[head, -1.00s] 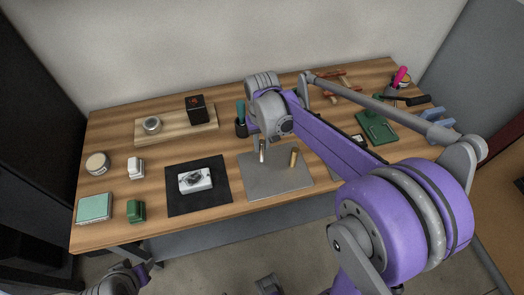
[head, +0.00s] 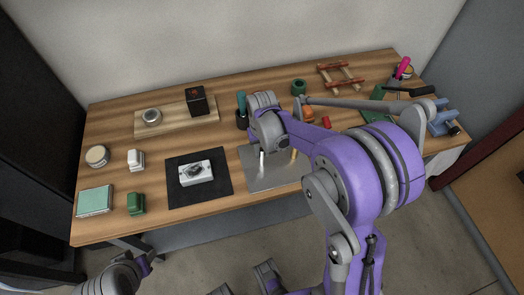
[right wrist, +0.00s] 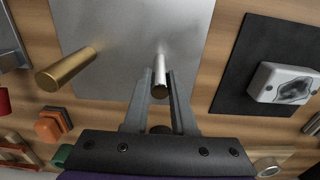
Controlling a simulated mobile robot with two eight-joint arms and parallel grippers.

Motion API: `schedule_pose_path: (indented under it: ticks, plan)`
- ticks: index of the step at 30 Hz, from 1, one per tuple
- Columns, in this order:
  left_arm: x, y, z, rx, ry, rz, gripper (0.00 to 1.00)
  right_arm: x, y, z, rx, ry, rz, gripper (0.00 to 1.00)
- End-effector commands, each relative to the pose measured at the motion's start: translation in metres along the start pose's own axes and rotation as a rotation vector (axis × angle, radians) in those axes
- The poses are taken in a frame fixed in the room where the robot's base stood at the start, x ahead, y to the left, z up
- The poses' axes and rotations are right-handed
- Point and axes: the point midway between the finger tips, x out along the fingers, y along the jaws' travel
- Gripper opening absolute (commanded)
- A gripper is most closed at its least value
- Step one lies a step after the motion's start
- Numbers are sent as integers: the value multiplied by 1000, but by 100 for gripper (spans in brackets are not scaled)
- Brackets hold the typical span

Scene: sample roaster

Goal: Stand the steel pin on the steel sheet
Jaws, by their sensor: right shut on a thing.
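The steel pin (right wrist: 160,72) is a slim shiny cylinder, held roughly upright between the fingers of my right gripper (right wrist: 159,88). In the head view the pin (head: 262,161) shows below the wrist, over the steel sheet (head: 268,180). The sheet is a flat grey plate, which also fills the top of the right wrist view (right wrist: 125,25). The pin's far end meets or nearly meets the sheet; I cannot tell if it touches. In the head view the right gripper's fingers are mostly hidden by its wrist. My left gripper is not visible, only part of its arm.
A brass pin (right wrist: 66,70) stands on the sheet beside the steel pin. A black mat (head: 205,202) with a white-grey block (head: 195,174) lies to the left. A green cup (head: 299,87) and a wooden frame (head: 342,76) are behind. The sheet's front is clear.

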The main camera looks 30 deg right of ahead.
Motion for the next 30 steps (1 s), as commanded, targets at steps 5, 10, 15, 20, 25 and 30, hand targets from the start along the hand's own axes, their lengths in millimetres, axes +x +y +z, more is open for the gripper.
schedule_pose_path:
  ticks: [5,10,15,20,25,30]
  plan:
    - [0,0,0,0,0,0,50,0,0,0,0,-2,0,44]
    - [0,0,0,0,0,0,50,0,0,0,0,-1,0,54]
    - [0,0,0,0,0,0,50,-1,0,0,0,-1,0,54]
    - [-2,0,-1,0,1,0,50,-14,0,0,0,-1,0,54]
    - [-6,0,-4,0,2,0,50,-48,0,0,0,-1,0,54]
    - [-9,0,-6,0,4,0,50,-84,0,0,0,-1,0,54]
